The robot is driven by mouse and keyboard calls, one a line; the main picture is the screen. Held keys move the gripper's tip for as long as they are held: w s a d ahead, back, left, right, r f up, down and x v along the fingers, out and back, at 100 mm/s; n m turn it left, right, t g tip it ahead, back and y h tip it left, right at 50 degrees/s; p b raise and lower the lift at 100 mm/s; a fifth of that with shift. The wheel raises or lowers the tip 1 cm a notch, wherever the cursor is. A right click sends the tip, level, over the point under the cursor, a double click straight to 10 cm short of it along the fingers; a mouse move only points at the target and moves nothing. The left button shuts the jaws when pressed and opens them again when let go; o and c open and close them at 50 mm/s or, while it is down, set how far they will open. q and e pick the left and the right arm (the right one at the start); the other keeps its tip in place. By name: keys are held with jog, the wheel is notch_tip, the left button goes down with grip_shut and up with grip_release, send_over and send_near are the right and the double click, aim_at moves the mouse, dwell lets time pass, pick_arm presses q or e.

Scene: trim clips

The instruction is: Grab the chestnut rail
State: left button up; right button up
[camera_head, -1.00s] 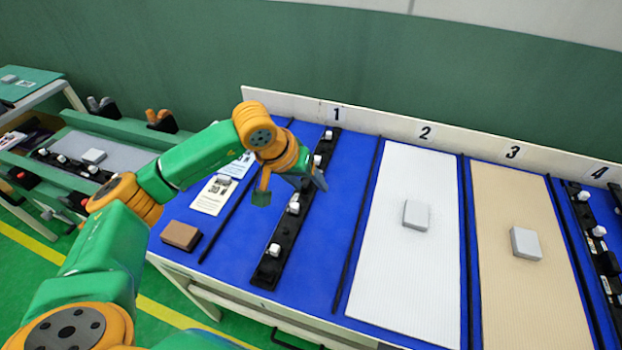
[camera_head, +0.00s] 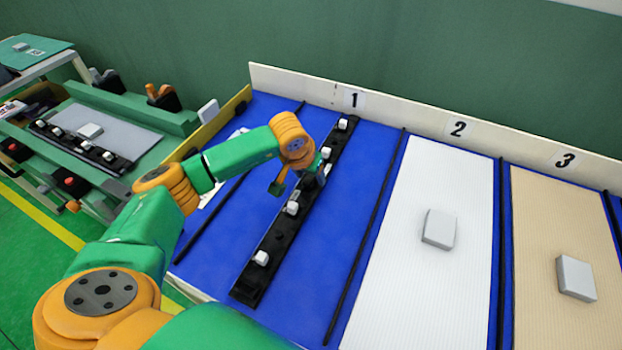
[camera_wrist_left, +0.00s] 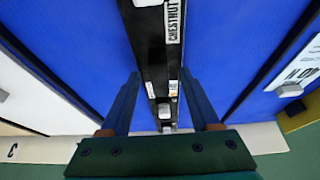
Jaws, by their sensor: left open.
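The chestnut rail (camera_head: 279,236) is a long black bar with several white clips, lying on the blue surface of bay 1. In the left wrist view the rail (camera_wrist_left: 152,62) runs between my fingers and carries a white "CHESTNUT" label (camera_wrist_left: 174,22). My left gripper (camera_head: 298,182) is open over the middle of the rail, and in the wrist view its two blue fingers (camera_wrist_left: 160,80) stand one on each side of it. I cannot tell whether they touch it. My gripper hides part of the rail in the head view. My right gripper is not in view.
Bay 2 holds a white ribbed mat (camera_head: 425,285) with a grey block (camera_head: 439,229). Bay 3 holds a tan mat (camera_head: 545,220) with another grey block (camera_head: 576,278). Thin black dividers separate the bays. A white numbered back board (camera_head: 400,111) stands behind. A green bench (camera_head: 150,118) is at left.

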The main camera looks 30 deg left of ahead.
pick_arm(q)
grip_shut()
dwell(1.4)
